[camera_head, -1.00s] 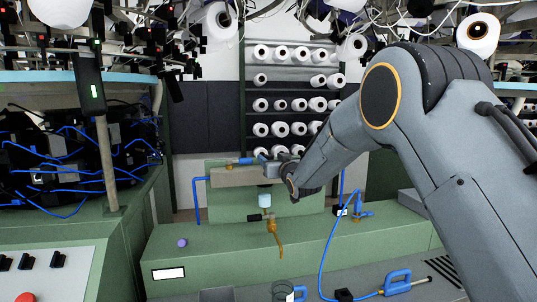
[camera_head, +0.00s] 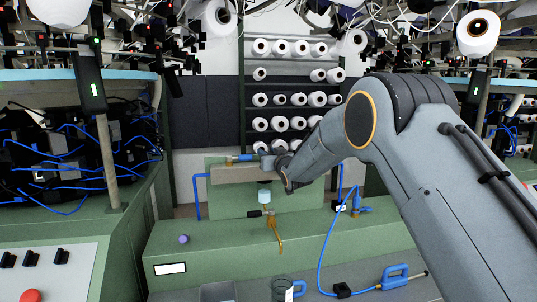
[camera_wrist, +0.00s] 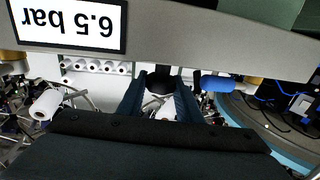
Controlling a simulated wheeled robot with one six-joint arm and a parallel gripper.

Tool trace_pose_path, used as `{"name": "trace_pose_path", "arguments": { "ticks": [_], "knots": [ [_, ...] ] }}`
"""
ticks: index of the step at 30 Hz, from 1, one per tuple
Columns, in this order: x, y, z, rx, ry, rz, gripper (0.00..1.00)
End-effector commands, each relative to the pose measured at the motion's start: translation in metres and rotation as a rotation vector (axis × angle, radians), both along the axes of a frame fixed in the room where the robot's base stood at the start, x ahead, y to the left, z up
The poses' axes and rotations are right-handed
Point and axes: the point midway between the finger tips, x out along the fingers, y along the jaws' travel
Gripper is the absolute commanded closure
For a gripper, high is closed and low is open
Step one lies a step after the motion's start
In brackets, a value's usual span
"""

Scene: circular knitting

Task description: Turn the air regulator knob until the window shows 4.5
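The regulator window (camera_wrist: 68,24) appears upside down at the top left of the wrist view and reads 6.5 bar. It sits on a grey housing (camera_wrist: 180,42). The black knob (camera_wrist: 162,78) hangs under the housing, between or just beyond the fingertips of my gripper (camera_wrist: 162,92). The two dark fingers stand apart with a gap between them; contact with the knob is not clear. In the head view the grey housing (camera_head: 228,175) sits above the green bench, and my gripper end (camera_head: 285,180) is at its right. The window face does not show there.
A clear bowl (camera_head: 264,197) and brass drain pipe (camera_head: 277,238) hang close below the housing. Blue hoses (camera_head: 326,245) run at the right. A purple ball-like knob (camera_head: 183,239) is on the green bench (camera_head: 210,255). Yarn cones stand on a rack behind.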

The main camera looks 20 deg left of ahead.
Motion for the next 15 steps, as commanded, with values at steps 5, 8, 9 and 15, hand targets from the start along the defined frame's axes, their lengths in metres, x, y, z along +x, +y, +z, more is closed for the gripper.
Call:
{"name": "trace_pose_path", "arguments": {
  "ticks": [5, 8, 9, 15],
  "knots": [
    [0.0003, -0.0002, -0.0001, -0.001, -0.002, 0.009, 0.9],
    [0.0006, -0.0004, -0.0005, -0.001, -0.002, 0.027, 0.9],
    [0.0007, -0.0006, -0.0007, -0.001, -0.002, 0.038, 0.9],
    [0.0015, -0.0014, -0.001, -0.001, -0.003, 0.125, 0.9]
  ]
}}
